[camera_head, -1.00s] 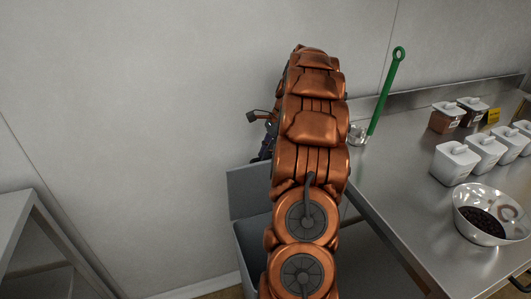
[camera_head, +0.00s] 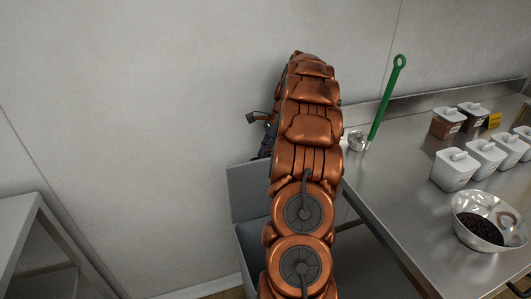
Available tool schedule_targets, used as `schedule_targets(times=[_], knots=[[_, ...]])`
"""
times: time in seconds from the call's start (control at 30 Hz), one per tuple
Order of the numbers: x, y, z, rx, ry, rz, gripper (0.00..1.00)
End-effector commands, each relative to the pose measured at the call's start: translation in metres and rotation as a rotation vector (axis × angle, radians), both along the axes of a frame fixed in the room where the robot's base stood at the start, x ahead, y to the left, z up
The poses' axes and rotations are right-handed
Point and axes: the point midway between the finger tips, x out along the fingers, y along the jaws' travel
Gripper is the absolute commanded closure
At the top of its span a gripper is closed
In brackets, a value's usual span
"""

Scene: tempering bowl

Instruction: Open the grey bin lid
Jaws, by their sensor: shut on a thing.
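The grey bin (camera_head: 246,238) stands on the floor left of the steel counter, partly hidden behind my copper-coloured arm. Its grey lid (camera_head: 245,190) stands raised and roughly upright at the back of the bin, with the bin's opening showing below it. My gripper (camera_head: 265,145) shows only as a dark part at the left of the arm, at the lid's upper edge. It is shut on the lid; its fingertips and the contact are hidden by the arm.
A steel counter (camera_head: 395,195) at right holds a bowl (camera_head: 462,208) of dark pieces, several white lidded containers (camera_head: 454,170) and a green-handled ladle (camera_head: 386,98). A steel table (camera_head: 22,225) stands at left. A plain wall is close behind the bin.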

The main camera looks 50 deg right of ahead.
Motion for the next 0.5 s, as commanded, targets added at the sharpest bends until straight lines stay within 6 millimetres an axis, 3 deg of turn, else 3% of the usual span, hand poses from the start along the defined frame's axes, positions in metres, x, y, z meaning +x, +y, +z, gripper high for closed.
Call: schedule_targets(times=[0.1, 0.13, 0.33, 0.5], knots=[[0.0001, -0.0002, 0.0005, -0.002, -0.001, 0.0, 1.0], [0.0001, -0.0002, 0.0006, -0.002, -0.001, 0.0, 0.84], [-0.0001, -0.0002, 0.0005, 0.0, -0.001, 0.0, 0.63], [-0.0002, -0.0001, 0.0002, 0.0, -0.001, 0.0, 0.61]])
